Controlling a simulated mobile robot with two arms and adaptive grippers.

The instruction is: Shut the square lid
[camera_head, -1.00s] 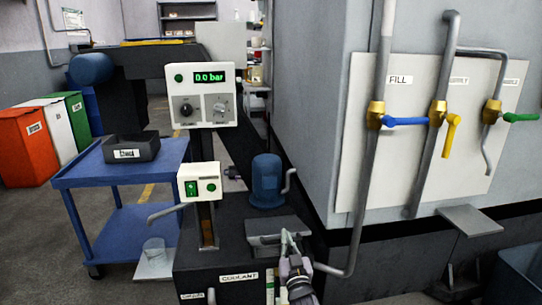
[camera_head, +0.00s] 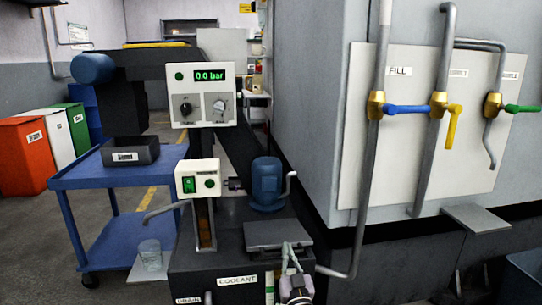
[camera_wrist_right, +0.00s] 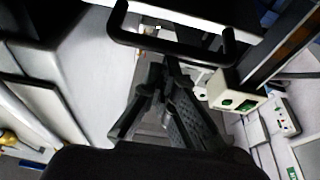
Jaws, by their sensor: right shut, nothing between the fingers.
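The square lid (camera_head: 278,235) is a grey plate on top of the dark coolant tank (camera_head: 212,262), in front of the blue motor. It looks flat, or nearly flat, on the tank top. My right gripper (camera_head: 289,250) is at the lid's front edge, with its fingers together and nothing held. I cannot tell whether the fingertips touch the lid. In the right wrist view the dark fingers of this gripper (camera_wrist_right: 170,75) point away from the camera, and the lid cannot be made out clearly. My left gripper is out of view.
The blue motor (camera_head: 266,184) and the switch box (camera_head: 198,179) stand behind and left of the lid. A grey pipe (camera_head: 364,190) runs down close on the right. A glass (camera_head: 150,254) stands at the left. A blue cart (camera_head: 120,172) is further left.

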